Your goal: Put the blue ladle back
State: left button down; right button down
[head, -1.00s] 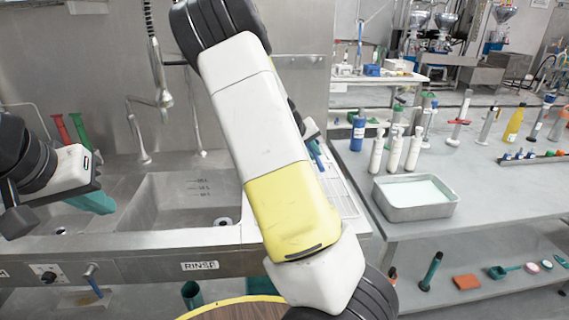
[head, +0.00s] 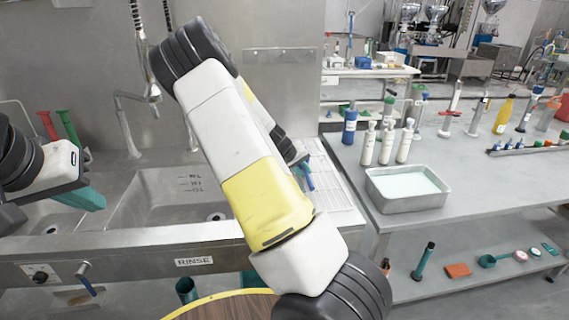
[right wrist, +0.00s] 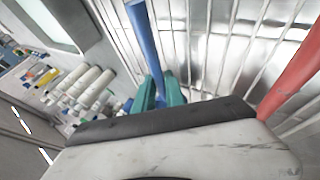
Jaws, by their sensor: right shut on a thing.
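The blue ladle shows as a blue handle (right wrist: 145,38) in the right wrist view, rising from between my teal right fingers (right wrist: 160,97). My right gripper is shut on it over a metal wire rack. In the head view a small blue part of the ladle (head: 306,179) shows beside the draining area right of the sink; my own forearm hides most of the right gripper. The ladle's bowl is not visible. My left gripper (head: 82,199) is over the left sink, and its teal fingers are seen too edge-on to tell their opening.
A red handle (right wrist: 297,72) stands close by in the right wrist view. The wire drainer (head: 337,185) lies right of the sink basin (head: 165,200). White bottles (head: 387,143), a blue bottle (head: 350,125) and a metal tray (head: 408,203) stand on the right table.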

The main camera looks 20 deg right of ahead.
jog(key=c, duration=1.4)
grip_release()
jog(key=v, duration=1.2)
jog(key=s+a+r+y, duration=0.2)
jog(key=s+a+y, duration=0.5)
jog(key=s, duration=0.2)
jog(key=s+a+r+n+t+y, duration=0.1)
jog(key=s+a+r, duration=0.3)
jog(key=s+r, duration=0.2)
jog(key=s+a+r+t+y, duration=0.1)
jog(key=s+a+r, duration=0.4)
jog(key=s, duration=0.6)
notch_tip(320, 180, up, 3)
jog(key=shift+f+n+t+y, duration=0.2)
jog(key=shift+n+t+y, duration=0.1)
jog(key=shift+n+t, duration=0.15)
